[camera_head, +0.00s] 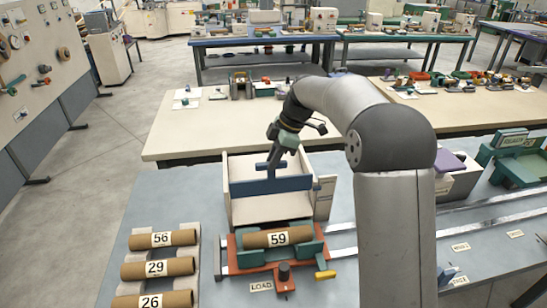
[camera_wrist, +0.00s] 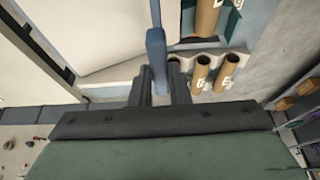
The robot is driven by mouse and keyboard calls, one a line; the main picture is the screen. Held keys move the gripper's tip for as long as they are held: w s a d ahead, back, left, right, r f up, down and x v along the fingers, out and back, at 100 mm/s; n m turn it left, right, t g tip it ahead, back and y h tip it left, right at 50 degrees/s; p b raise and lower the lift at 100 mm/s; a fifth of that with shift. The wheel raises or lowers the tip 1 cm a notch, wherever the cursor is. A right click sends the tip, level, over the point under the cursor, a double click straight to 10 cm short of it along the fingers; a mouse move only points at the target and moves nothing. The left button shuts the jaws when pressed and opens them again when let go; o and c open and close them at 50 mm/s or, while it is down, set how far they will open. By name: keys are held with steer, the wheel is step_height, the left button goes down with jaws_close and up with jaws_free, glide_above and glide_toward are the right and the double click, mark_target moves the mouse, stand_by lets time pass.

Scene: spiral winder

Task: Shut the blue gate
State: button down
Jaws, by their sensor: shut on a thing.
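The blue gate (camera_head: 292,184) is a flat blue bar across the white open box (camera_head: 227,195) in the head view. The box stands behind the red and green cradle. My gripper (camera_head: 269,167) comes down over the middle of the gate from above. In the wrist view the gate (camera_wrist: 156,45) shows nearly edge-on as a narrow blue strip. It runs in between the two dark fingers of my gripper (camera_wrist: 158,92), which are shut on it. I cannot tell from these views how far the gate is from its end position.
A cardboard tube marked 59 (camera_head: 278,237) lies in the cradle (camera_head: 233,262) in front of the box. Tubes 56 (camera_head: 180,238), 29 (camera_head: 178,268) and 26 (camera_head: 175,299) lie on a rack at left. Metal rails (camera_head: 490,208) run right. A pale bench (camera_head: 190,135) stands behind.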

step_height(320, 180, down, 6)
steer(key=b, duration=0.3)
steer(key=shift+b, duration=0.3)
steer(key=c, duration=1.4)
jaws_free()
steer(key=shift+o, duration=0.2)
steer(key=shift+r, duration=0.15)
steer(key=v, duration=1.7)
steer(key=shift+r, duration=0.15)
